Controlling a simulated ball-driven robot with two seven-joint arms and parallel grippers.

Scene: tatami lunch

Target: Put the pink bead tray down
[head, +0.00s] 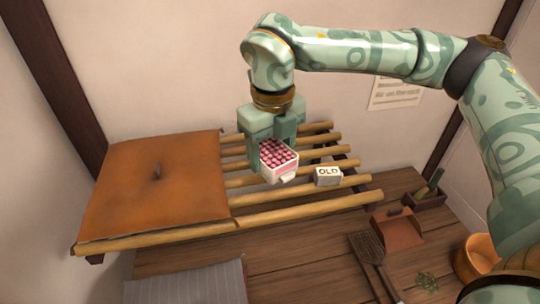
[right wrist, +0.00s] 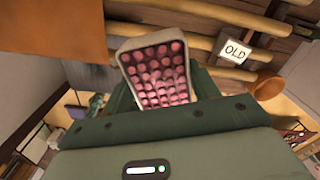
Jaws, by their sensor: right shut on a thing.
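The pink bead tray (head: 286,167) is a small white tray filled with rows of pink beads. My right gripper (head: 268,152) is shut on it, over the slatted wooden rack (head: 310,199). The tray also shows in the right wrist view (right wrist: 123,57), close in front of the gripper (right wrist: 165,100). I cannot tell whether the tray touches the slats. My left gripper is not in view.
A block marked OLD (head: 328,176) sits on the slats just right of the tray. An orange-brown cloth (head: 125,190) covers the rack's left part.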

